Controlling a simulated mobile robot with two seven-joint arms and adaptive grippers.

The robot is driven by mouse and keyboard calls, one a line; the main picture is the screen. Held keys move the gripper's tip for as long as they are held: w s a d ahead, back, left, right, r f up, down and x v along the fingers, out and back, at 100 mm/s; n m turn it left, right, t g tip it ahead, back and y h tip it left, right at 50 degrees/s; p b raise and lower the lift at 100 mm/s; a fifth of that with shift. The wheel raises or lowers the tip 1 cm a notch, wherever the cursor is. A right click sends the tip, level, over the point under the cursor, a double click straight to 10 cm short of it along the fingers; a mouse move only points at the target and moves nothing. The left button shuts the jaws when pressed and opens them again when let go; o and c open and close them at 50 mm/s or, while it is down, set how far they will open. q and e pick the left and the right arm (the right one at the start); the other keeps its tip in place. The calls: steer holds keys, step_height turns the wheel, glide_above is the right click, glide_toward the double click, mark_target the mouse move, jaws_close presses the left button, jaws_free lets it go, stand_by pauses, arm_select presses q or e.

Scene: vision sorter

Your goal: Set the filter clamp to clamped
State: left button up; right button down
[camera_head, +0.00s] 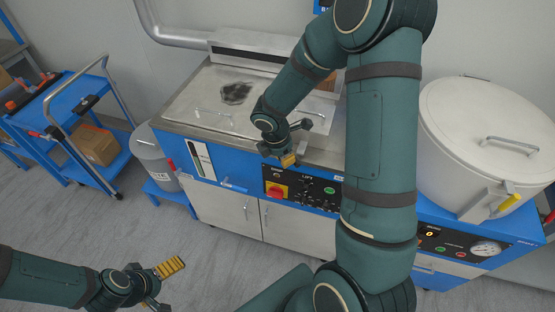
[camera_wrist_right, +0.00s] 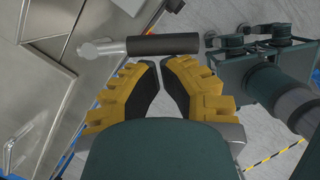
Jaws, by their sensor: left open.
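In the right wrist view a lever with a black cylindrical grip (camera_wrist_right: 162,44) and a silver metal pivot end (camera_wrist_right: 101,48) lies across the picture, just past my right fingertips; it looks like the filter clamp. My right gripper (camera_wrist_right: 160,66) has its yellow fingertips almost together, with nothing seen between them. The grip is beyond the tips and not between them. In the head view my right gripper (camera_head: 288,159) is at the front edge of the steel-topped machine; the lever cannot be made out there. My left gripper (camera_head: 163,284) is open and empty over the floor.
A control panel (camera_head: 300,190) with a red knob (camera_head: 275,191) is just below my right gripper. A white lidded vessel (camera_head: 485,135) stands at right. A blue cart (camera_head: 75,130) with a cardboard box (camera_head: 96,146) stands at left. The floor at front left is free.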

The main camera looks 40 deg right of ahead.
steer(key=d+n, duration=0.1)
steer(key=n, duration=0.1)
steer(key=d+n+t+p, duration=0.1)
steer(key=n, duration=0.2)
steer(key=s+d+n+p, duration=0.1)
steer(key=d+n, duration=0.1)
steer(key=shift+s+d+n+t, duration=0.1)
steer(key=shift+n+t, duration=0.2)
steer(key=shift+d+p, duration=0.35)
steer(key=shift+d, duration=0.1)
